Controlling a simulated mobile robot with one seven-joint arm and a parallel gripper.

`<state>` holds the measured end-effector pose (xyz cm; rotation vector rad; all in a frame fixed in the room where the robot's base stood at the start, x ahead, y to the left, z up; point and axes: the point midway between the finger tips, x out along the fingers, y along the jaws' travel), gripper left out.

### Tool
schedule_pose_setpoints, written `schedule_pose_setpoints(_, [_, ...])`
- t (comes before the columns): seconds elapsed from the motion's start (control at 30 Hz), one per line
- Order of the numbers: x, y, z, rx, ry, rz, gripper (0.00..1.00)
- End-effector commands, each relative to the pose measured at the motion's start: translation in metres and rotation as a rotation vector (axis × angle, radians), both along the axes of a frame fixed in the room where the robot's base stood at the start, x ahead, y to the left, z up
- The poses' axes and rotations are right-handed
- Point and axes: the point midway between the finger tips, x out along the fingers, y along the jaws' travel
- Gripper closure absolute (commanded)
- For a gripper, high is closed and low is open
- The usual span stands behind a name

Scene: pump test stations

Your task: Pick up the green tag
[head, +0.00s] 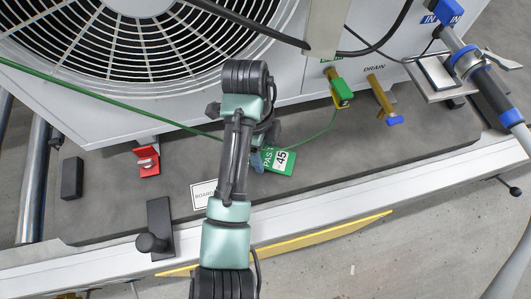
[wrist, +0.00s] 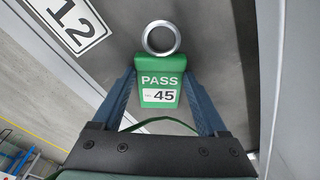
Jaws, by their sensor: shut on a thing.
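The green tag (head: 285,167) reads PASS and 45. It lies low over the dark mat, and its left part is hidden by my arm in the head view. In the wrist view the tag (wrist: 159,97) sits between the two blue fingers of my gripper (wrist: 159,76), which is shut on it. A metal ring (wrist: 147,41) shows just beyond the tag's far edge. In the head view only a bit of a blue finger of my gripper (head: 258,163) shows beside the tag.
A green cord (head: 110,100) runs from the left toward my gripper. A red clip (head: 147,161) and black blocks (head: 72,178) are on the dark mat (head: 330,165). A green-handled valve (head: 340,91) and a brass drain pipe (head: 380,95) stick out behind. A white fan unit (head: 60,95) stands at the back.

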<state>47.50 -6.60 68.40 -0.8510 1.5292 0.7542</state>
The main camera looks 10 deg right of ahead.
Motion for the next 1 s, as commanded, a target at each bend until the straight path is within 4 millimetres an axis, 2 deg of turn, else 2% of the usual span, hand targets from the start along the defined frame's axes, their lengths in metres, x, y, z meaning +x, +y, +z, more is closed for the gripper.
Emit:
schedule_pose_setpoints(0.03, [0.000, 0.000, 0.000, 0.000, 0.000, 0.000, 0.61])
schedule_pose_setpoints(0.17, [0.000, 0.000, 0.000, -0.001, -0.001, 0.000, 0.85])
schedule_pose_setpoints(0.2, [0.000, 0.000, 0.000, 0.000, 0.000, 0.000, 0.86])
schedule_pose_setpoints(0.37, [0.000, 0.000, 0.002, -0.001, -0.001, 0.000, 0.87])
schedule_pose_setpoints(0.47, [0.001, 0.000, 0.011, 0.000, -0.002, 0.000, 0.87])
schedule_pose_setpoints(0.7, [0.001, 0.000, 0.059, 0.001, -0.003, 0.000, 0.87])
schedule_pose_setpoints(1.0, [0.001, 0.001, 0.096, 0.000, -0.001, 0.001, 0.87])
